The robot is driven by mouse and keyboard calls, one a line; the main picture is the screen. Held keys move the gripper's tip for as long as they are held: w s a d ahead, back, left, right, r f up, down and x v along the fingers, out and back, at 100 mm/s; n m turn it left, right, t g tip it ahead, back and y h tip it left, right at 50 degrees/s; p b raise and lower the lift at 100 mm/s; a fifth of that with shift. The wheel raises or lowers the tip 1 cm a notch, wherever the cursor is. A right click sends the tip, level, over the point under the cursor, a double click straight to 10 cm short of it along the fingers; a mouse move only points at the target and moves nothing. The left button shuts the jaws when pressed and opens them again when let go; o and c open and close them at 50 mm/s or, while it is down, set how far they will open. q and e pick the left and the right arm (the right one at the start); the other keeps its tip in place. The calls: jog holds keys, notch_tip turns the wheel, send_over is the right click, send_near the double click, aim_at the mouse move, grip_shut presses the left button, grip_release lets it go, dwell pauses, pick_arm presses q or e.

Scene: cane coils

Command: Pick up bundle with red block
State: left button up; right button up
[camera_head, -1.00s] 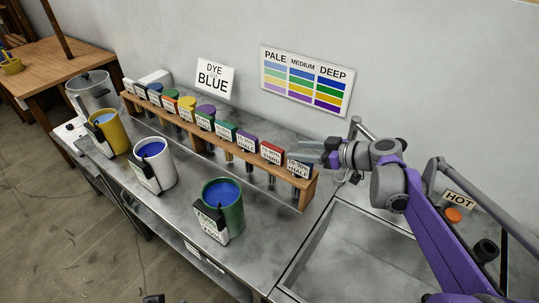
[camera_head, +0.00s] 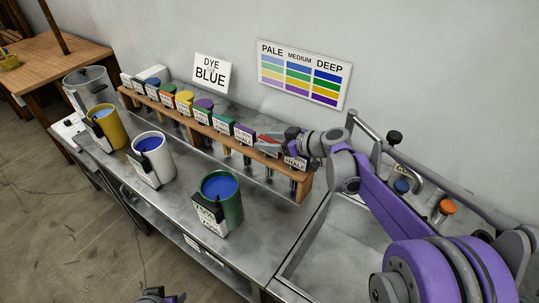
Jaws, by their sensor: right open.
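The red block (camera_head: 266,140) sits in the wooden rack (camera_head: 222,139) near its right end, with a white label on its front, next to a purple block (camera_head: 244,133). My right gripper (camera_head: 275,139) is open, with its fingers at the red block and partly covering it. I cannot tell whether the fingers touch it. The bundle under the block is mostly hidden by the rack. A part of my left gripper (camera_head: 160,297) shows at the bottom edge, too cut off to read.
Several coloured blocks stand along the rack. In front are a green pot (camera_head: 231,211), a white pot (camera_head: 163,170) and a yellow pot (camera_head: 105,140) with blue liquid. A sink (camera_head: 318,250) lies at right. A dye sign (camera_head: 211,73) stands behind the rack.

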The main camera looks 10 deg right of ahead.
jog(key=shift+s, duration=0.1)
jog(key=shift+c, duration=0.7)
grip_shut()
jog(key=shift+r, duration=0.1)
dwell(0.4)
